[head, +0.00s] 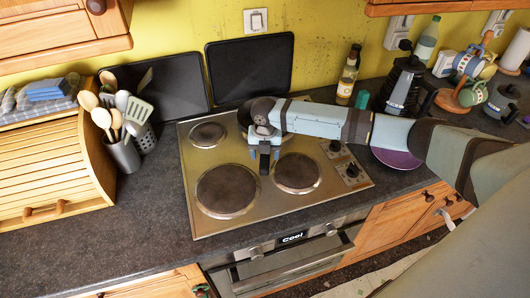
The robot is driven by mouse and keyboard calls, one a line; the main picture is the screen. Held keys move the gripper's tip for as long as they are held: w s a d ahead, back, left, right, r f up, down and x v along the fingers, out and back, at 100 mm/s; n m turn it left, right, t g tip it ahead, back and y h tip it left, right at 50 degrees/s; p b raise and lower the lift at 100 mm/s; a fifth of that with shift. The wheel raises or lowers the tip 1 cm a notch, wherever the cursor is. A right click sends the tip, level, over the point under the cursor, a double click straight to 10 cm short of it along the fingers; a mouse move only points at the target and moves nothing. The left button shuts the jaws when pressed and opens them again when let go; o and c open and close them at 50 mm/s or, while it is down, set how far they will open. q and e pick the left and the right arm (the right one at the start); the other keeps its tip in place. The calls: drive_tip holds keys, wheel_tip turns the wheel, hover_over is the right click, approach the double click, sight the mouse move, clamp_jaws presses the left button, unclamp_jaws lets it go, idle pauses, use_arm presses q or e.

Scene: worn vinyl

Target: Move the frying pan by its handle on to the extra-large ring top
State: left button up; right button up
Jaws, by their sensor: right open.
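The extra-large ring top (226,190) appears to be the big brown disc at the front left of the steel hob (205,222); its top is bare. My right gripper (264,166) is open, pointing down over the hob between the two front rings. Its arm reaches in from the right and hides part of the hob's back right. My left gripper is not in view.
A smaller front ring (297,173) and a back left ring (208,133) are bare. A utensil pot (124,155) and wooden bread bin (50,165) stand left. Bottles, a coffee pot (403,85) and a mug tree (460,95) stand back right. The front left worktop is clear.

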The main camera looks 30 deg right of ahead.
drive_tip(key=shift+r+p, duration=1.9)
drive_tip(key=shift+r, duration=1.45)
